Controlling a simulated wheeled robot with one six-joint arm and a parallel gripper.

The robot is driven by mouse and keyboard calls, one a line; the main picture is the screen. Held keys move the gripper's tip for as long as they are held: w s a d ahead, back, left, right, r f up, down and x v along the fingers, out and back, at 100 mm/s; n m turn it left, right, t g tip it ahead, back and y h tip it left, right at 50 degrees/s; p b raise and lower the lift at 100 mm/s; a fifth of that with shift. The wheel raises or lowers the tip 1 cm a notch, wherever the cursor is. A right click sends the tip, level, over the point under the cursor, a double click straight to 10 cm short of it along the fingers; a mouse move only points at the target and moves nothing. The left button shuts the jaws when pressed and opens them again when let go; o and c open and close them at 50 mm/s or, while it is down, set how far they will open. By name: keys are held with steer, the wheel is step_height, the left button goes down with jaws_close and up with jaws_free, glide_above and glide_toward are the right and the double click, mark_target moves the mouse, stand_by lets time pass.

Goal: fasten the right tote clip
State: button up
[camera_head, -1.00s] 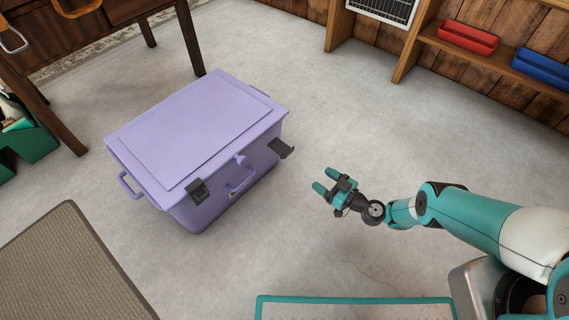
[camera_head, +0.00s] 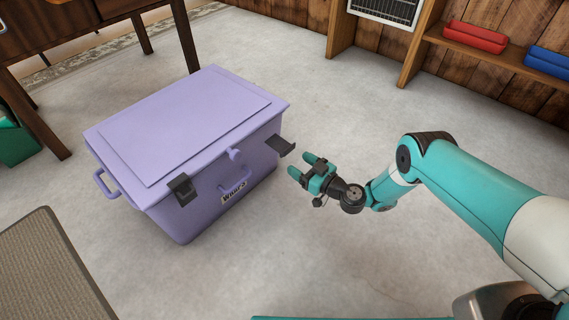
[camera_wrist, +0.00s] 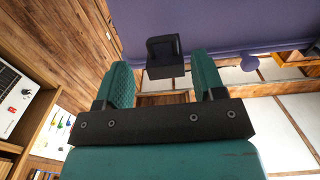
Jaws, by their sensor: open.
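A lavender tote (camera_head: 190,130) stands on the floor with its lid down. Its right clip (camera_head: 281,146) is dark grey and sticks outward from the front right of the rim, swung open. The left clip (camera_head: 182,188) lies folded down against the front. My gripper (camera_head: 303,168) is open and empty, just to the right of and slightly below the right clip, not seen touching it. In the wrist view the right clip (camera_wrist: 165,56) appears between and beyond the two teal fingers (camera_wrist: 165,80), with the lavender tote (camera_wrist: 215,25) behind it.
A brown mat (camera_head: 50,270) lies at lower left. A wooden table stands behind the tote. Shelves with a red box (camera_head: 475,38) and a blue box (camera_head: 550,64) are at upper right.

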mark_target(285, 154)
steer(key=shift+b+x, duration=2.25)
steer(key=shift+x, duration=1.05)
